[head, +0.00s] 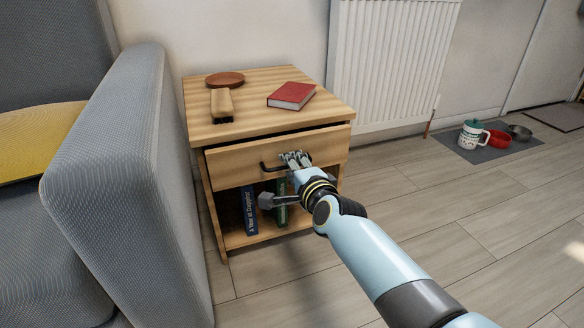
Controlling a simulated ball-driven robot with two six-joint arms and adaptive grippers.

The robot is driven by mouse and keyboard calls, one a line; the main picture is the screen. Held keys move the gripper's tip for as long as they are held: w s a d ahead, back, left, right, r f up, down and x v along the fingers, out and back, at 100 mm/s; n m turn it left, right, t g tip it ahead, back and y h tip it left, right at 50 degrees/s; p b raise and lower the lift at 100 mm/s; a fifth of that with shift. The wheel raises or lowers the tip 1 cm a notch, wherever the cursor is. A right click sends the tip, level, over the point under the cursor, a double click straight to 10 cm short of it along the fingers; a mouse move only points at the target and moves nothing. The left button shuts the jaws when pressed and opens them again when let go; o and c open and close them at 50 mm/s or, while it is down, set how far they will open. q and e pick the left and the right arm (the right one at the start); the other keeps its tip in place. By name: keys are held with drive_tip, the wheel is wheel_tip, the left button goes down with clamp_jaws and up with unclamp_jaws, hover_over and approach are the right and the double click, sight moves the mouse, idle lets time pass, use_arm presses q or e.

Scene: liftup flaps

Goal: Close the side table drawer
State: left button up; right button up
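The wooden side table (250,100) stands beside the sofa against the wall. Its drawer (235,165) is pulled out a little, with a dark gap showing above its front. A dark bar handle (268,166) sits on the drawer front. My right gripper (295,158) is at the right part of the handle, close to the drawer front. Its fingers overlap the handle in the head view, and I cannot tell whether they grip it. My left gripper is not in view.
A red book (291,95), a brush (222,105) and a round brown object (225,79) lie on the tabletop. Books (249,210) stand in the open shelf below. The grey sofa (120,190) is close on the left. The floor at right is mostly clear.

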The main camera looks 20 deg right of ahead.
drive_tip(key=shift+w, duration=0.1)
clamp_jaws()
idle(0.5)
